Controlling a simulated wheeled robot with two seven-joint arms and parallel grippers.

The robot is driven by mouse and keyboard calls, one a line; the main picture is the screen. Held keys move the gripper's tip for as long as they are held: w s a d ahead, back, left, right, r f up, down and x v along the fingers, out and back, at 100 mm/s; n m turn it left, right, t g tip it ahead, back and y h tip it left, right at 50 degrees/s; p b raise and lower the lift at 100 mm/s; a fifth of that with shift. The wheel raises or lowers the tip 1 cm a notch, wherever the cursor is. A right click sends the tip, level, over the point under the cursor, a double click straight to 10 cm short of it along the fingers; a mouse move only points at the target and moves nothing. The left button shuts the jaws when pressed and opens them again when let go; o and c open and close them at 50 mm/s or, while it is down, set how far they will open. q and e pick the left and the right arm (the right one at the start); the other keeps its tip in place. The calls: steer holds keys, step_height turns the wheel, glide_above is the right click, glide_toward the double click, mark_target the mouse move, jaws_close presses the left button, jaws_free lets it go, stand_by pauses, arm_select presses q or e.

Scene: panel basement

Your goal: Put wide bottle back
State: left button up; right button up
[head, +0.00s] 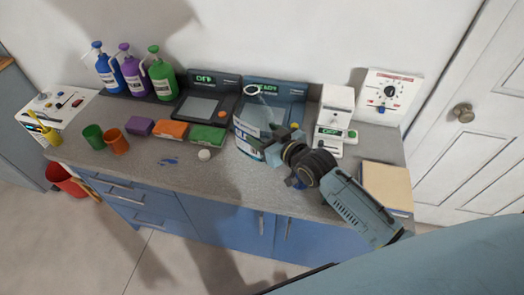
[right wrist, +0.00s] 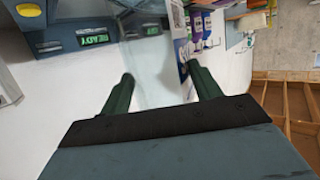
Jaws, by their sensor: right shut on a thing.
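The wide bottle (head: 246,140) is a large clear container with a blue and white label. In the head view it is roughly upright in front of the right dark machine with a lit READY display (head: 268,88). I cannot tell whether its base touches the counter. My right gripper (head: 275,143) reaches in from the right and is shut on the bottle's right side. In the right wrist view the clear bottle wall (right wrist: 155,60) shows between the two green fingers (right wrist: 160,74). My left gripper is not in view.
On the grey counter (head: 120,165), blue, purple and green pump bottles (head: 163,80) stand at the back left. A white scale (head: 335,122) and a tan board (head: 387,185) are right.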

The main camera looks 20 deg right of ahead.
steer(key=shift+f, duration=2.9)
steer(key=shift+f+b, duration=0.1)
steer(key=shift+b, duration=0.2)
steer(key=o, duration=1.5)
steer(key=shift+f, duration=0.1)
steer(key=shift+r, duration=0.2)
steer(key=v, duration=1.2)
steer(key=shift+p, duration=0.35)
steer(key=shift+f, duration=0.1)
